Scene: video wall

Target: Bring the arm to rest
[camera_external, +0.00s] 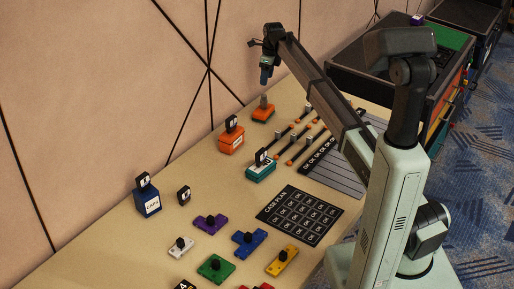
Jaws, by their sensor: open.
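My gripper (266,76) is at the end of my raised arm, near the back of the table and close to the wall. It points down and is open. It hangs above an orange block with a grey post (263,110), apart from it. Nothing shows between the fingers, though they are small and dark here. My arm reaches from my pale green base at the right across to the upper middle of the view.
The table (105,257) holds an orange box (231,139), a teal box (261,169), a blue box (147,201), a black case-plan mat (299,215) and several coloured knobbed pieces (249,241). Orange-tipped rods (295,145) lie below my arm. A dark cabinet (350,72) stands behind.

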